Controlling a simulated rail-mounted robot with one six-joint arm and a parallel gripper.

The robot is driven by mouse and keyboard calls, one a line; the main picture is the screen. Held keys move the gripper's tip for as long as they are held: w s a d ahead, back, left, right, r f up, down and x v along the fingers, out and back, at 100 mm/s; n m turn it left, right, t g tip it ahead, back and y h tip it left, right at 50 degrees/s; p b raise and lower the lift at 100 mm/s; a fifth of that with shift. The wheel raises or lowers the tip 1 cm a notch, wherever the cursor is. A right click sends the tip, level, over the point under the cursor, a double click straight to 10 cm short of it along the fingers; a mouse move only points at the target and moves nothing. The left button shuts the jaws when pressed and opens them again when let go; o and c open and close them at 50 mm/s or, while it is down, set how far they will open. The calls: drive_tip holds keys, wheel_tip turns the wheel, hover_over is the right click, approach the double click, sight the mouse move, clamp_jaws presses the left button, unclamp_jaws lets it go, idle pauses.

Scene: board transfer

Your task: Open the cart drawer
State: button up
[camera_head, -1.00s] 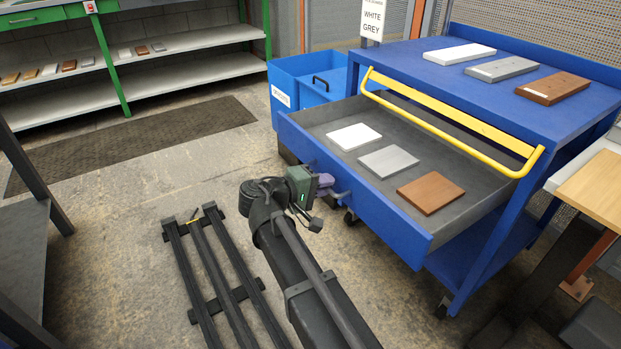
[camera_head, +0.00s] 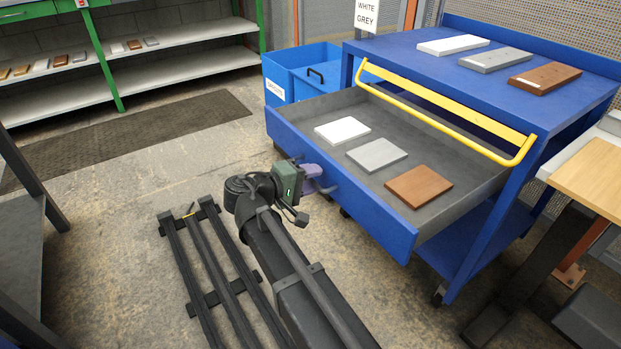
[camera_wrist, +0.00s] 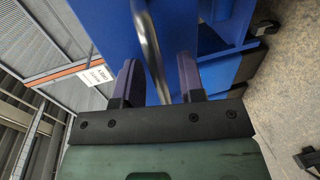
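The blue cart's drawer (camera_head: 345,185) stands well pulled out, its grey inside showing. Its bar handle (camera_wrist: 151,50) runs between the two purple fingers of my gripper (camera_wrist: 160,75) in the wrist view. The fingers are apart, with a visible gap between the bar and the right finger. In the head view my gripper (camera_head: 318,180) is at the drawer front; its fingertips are hard to make out there. A white board (camera_head: 342,130), a grey board (camera_head: 377,154) and a brown board (camera_head: 418,186) lie in the drawer.
A yellow push bar (camera_head: 450,113) crosses above the drawer. Three boards lie on the cart top (camera_head: 400,55). Blue bins (camera_head: 290,75) stand behind the cart at left. A wooden-topped table (camera_head: 590,180) is at right. Open floor lies left of the drawer.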

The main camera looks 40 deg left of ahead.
drive_tip(key=p+v, duration=0.2)
drive_tip(key=v, duration=0.9)
drive_tip(key=shift+w+f, duration=0.1)
